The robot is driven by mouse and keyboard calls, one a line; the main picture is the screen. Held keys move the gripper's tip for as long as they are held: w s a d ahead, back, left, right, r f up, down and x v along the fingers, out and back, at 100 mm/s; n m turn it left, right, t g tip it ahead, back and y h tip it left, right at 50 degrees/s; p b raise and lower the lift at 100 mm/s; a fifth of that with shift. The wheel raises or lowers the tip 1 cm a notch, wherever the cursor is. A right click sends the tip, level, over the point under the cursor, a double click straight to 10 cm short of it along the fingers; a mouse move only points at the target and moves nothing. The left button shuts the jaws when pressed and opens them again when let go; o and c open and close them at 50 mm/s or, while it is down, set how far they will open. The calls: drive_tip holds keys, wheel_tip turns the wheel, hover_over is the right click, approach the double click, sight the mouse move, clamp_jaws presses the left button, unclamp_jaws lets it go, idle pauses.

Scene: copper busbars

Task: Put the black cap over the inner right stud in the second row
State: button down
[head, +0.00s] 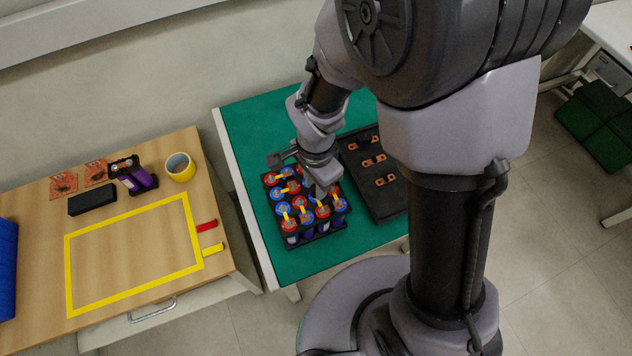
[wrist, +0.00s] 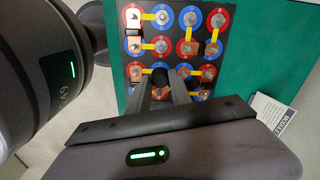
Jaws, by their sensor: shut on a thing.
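My gripper (wrist: 164,82) is low over the block of battery cells (head: 318,238). Its fingers are shut on the black cap (wrist: 160,73), which is small and dark and mostly hidden between them. Cells with red and blue rings show in the wrist view (wrist: 218,19), with studs and yellow-marked links. Copper busbars (wrist: 133,24) lie across some of them. The fingers cover part of a lower row, so I cannot tell whether the cap touches a stud. In the head view my gripper (head: 318,190) hides part of the block.
A black tray (head: 390,205) with several copper pieces (head: 380,160) lies right of the block on the green table (head: 295,262). A white label (wrist: 275,112) lies beside the block.

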drive_tip(key=shift+f+b, duration=0.4)
drive_tip(key=shift+f, duration=0.25)
drive_tip(key=shift+f+b, duration=0.25)
drive_tip(key=shift+b, duration=0.1)
drive_tip(key=c, duration=1.1)
unclamp_jaws()
wheel_tip(320, 180, up, 6)
drive_tip(key=p, duration=0.4)
drive_tip(key=shift+r+p, duration=0.2)
drive_tip(key=shift+p, duration=0.1)
drive_tip(key=shift+f, duration=0.15)
